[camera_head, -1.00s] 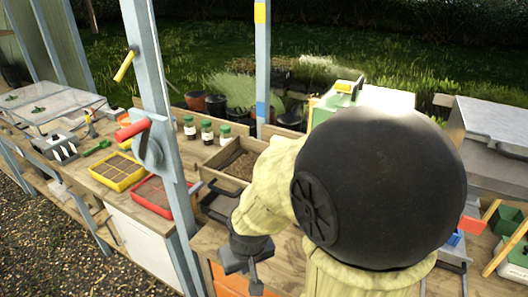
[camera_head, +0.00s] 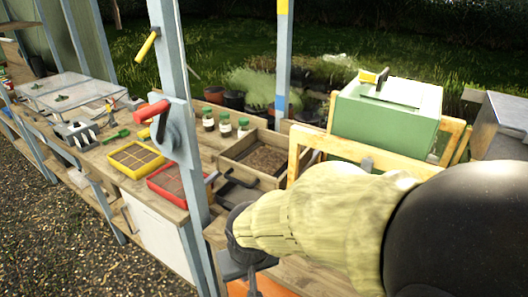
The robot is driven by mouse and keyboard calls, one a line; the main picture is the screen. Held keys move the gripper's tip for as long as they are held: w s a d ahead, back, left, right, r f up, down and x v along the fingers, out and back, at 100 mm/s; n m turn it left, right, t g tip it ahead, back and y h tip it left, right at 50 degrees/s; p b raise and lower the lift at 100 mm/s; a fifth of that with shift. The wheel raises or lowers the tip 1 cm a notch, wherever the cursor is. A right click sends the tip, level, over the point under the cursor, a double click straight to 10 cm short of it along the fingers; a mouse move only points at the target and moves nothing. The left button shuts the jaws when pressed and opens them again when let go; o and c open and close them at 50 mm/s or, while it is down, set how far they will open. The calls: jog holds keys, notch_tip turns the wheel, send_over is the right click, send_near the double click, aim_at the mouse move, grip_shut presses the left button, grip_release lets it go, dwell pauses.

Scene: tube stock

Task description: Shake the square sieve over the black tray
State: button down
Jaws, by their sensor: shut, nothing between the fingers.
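A square wooden-sided box with dark soil-like fill, which looks like the sieve (camera_head: 236,148), sits on the bench right of the blue-grey post. A black tray (camera_head: 236,194) lies low in front of it, partly hidden by the post and my arm. A dark handle shows between them; I cannot tell which of the two it belongs to. My gripper (camera_head: 250,278) is shut and empty at the bottom edge, in front of the bench and apart from both; its fingertips are partly cut off.
Several jars (camera_head: 225,125) stand behind. A green box (camera_head: 385,115) and wooden frame (camera_head: 300,137) are at right.

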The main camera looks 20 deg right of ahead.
jog(key=shift+s+a, duration=0.3)
jog(key=shift+a, duration=0.05)
jog(key=shift+w+d, duration=0.1)
jog(key=shift+w, duration=0.05)
jog(key=shift+w+d, duration=0.4)
jog(key=shift+d, duration=0.2)
jog(key=s+a, duration=0.1)
jog(key=a, duration=0.1)
jog(key=s+a+b, duration=0.1)
jog(key=s+a, duration=0.1)
jog(key=a, duration=0.1)
jog(key=shift+s, duration=0.2)
